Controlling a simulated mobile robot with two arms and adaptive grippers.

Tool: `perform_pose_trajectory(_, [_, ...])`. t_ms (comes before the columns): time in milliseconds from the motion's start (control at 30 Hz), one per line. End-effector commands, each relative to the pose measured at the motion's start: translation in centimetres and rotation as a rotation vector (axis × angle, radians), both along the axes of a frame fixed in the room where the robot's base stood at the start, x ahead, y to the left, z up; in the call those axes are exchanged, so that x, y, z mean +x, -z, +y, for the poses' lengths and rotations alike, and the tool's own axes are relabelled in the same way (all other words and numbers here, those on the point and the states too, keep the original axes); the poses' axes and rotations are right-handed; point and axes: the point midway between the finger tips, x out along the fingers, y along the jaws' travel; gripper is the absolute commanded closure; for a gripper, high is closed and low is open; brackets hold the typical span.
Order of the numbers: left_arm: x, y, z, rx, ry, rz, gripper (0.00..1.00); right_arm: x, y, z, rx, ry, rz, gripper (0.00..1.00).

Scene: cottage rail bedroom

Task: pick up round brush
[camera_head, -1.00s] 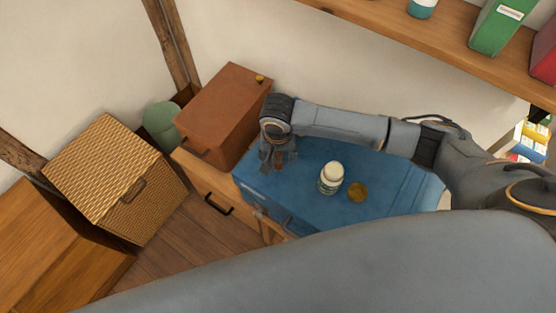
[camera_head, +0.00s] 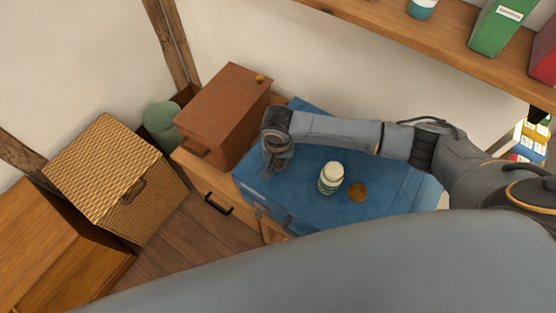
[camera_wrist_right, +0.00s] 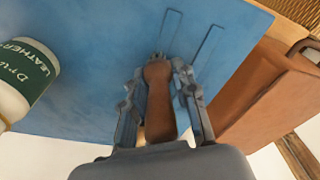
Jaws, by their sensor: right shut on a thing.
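The round brush (camera_wrist_right: 158,102) shows in the right wrist view as a brown wooden body with a narrow end. It lies between the two fingers of my right gripper (camera_wrist_right: 160,85), which are shut on it. In the head view my right gripper (camera_head: 277,168) is low over the left part of the blue case (camera_head: 300,205). There the fingers hide the brush. Whether the brush touches the case is hard to tell. My left gripper is not in view.
A brown box (camera_head: 225,112) stands close on the left. A wicker basket (camera_head: 115,180) is farther left. A wooden shelf (camera_head: 450,45) hangs above.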

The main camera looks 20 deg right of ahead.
Motion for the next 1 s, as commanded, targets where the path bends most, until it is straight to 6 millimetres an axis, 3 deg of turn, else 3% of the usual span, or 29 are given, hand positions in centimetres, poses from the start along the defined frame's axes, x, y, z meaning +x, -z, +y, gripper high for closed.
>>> perform_pose_trajectory(233, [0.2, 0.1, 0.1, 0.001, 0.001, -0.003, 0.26, 0.0, -0.9, 0.0, 0.001, 0.000, 0.000, 1.00])
perform_pose_trajectory(367, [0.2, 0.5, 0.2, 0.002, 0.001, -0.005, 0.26, 0.1, -2.8, 0.0, 0.003, 0.001, -0.002, 1.00])
perform_pose_trajectory(633, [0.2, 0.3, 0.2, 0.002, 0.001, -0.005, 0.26, -4.3, -9.2, 2.9, 0.007, -0.006, -0.002, 1.00])
perform_pose_trajectory(800, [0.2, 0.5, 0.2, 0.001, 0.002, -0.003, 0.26, -8.0, -10.9, 5.1, 0.006, -0.006, 0.001, 1.00])
perform_pose_trajectory(1000, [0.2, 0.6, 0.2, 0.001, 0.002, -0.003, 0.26, -10.8, -12.4, 6.7, 0.003, -0.002, 0.001, 1.00])
